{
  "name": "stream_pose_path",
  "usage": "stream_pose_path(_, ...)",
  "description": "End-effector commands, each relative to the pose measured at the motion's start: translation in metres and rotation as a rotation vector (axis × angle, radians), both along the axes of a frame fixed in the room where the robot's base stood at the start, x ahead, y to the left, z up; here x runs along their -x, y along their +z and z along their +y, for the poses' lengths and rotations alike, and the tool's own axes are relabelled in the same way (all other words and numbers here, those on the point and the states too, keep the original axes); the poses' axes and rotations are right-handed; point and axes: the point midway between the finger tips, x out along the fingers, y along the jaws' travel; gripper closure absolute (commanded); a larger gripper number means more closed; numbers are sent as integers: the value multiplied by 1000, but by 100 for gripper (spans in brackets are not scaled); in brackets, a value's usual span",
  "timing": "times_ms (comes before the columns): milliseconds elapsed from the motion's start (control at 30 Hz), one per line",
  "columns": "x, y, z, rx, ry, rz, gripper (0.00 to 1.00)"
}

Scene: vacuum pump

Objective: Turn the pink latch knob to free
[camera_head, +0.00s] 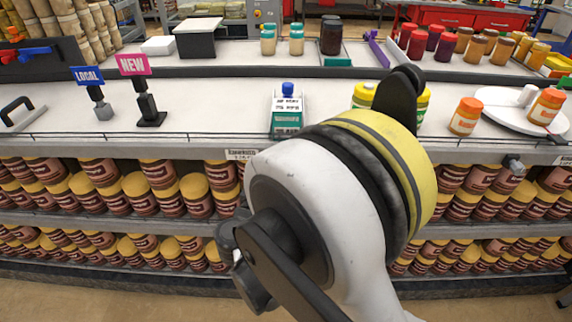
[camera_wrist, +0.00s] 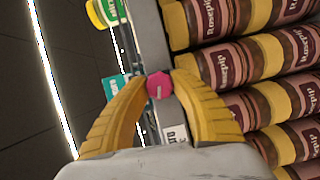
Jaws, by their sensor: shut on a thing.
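The pink latch knob (camera_wrist: 158,86) shows as a small round disc in the wrist view, at the shelf's front edge. My gripper (camera_wrist: 159,79) has its two yellow fingers closed on either side of the knob, with the tips against it. A pale line marks the knob's face. In the head view my arm hides the knob and the fingers. A teal device (camera_head: 287,117) with a blue top and a printed label stands on the counter left of my arm; a teal part (camera_wrist: 117,86) shows beside the left finger in the wrist view.
Rows of brown jars with yellow lids (camera_head: 140,190) fill the shelves below the counter (camera_head: 215,110). An orange-lidded jar (camera_head: 465,117) and a white plate (camera_head: 500,108) stand at right. Sign stands (camera_head: 150,108) stand at left. The counter between signs and teal device is clear.

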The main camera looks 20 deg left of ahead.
Motion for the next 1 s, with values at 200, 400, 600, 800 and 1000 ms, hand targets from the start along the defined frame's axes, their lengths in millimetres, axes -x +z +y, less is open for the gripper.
stream_pose_path(200, -1, 0, 0, 140, -2, -34, 100)
stream_pose_path(400, 0, 0, -1, 222, -2, -54, 100)
stream_pose_path(600, -1, 0, -1, 259, -2, -62, 100)
stream_pose_path(800, -1, 0, -1, 266, -2, -65, 100)
stream_pose_path(1000, -1, 0, -1, 266, -2, -65, 100)
